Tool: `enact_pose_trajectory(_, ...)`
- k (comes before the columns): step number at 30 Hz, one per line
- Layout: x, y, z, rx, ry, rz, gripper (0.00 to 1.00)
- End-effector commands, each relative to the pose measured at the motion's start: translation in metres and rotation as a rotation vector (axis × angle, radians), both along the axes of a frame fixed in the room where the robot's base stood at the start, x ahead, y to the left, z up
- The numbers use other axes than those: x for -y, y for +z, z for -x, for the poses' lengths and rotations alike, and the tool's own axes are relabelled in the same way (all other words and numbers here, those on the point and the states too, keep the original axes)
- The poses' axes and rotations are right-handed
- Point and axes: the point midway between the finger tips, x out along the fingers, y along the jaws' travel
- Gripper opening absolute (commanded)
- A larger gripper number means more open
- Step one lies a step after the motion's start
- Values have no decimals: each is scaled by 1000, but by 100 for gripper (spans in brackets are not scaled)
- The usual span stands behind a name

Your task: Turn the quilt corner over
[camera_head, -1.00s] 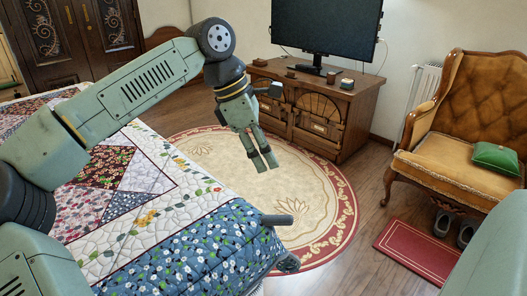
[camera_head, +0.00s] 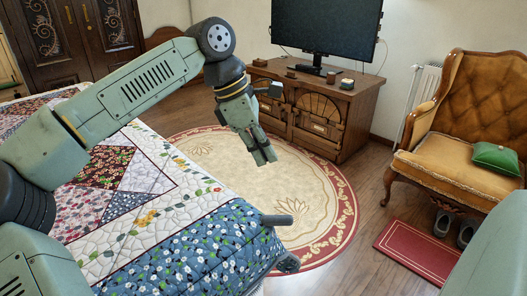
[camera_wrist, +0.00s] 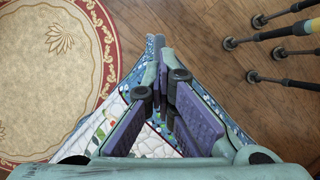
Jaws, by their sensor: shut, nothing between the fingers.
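The patchwork quilt (camera_head: 145,175) covers the bed at the lower left of the head view, with a blue floral border (camera_head: 190,245) along its near edge. Its right corner hangs at the bed's end, near the rug. My gripper (camera_head: 265,159) is above the rug in the picture, pointing down, shut and empty, apart from the quilt. In the wrist view my gripper (camera_wrist: 163,58) has its purple-padded fingers together. The quilt (camera_wrist: 112,112) shows behind and below them there, its pointed blue corner partly hidden by the fingers.
An oval cream and red rug (camera_head: 310,205) lies on the wooden floor. A wooden cabinet (camera_head: 345,105) with a television stands behind. An orange armchair (camera_head: 455,130) with a green cushion (camera_head: 496,158) and a red mat (camera_head: 420,250) are at right. Open floor lies between.

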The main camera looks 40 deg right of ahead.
Motion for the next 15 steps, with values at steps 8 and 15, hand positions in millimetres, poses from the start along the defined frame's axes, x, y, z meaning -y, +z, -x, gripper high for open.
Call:
enact_pose_trajectory(8,0,0,0,0,0,0,0)
enact_pose_trajectory(15,0,0,0,0,0,0,15)
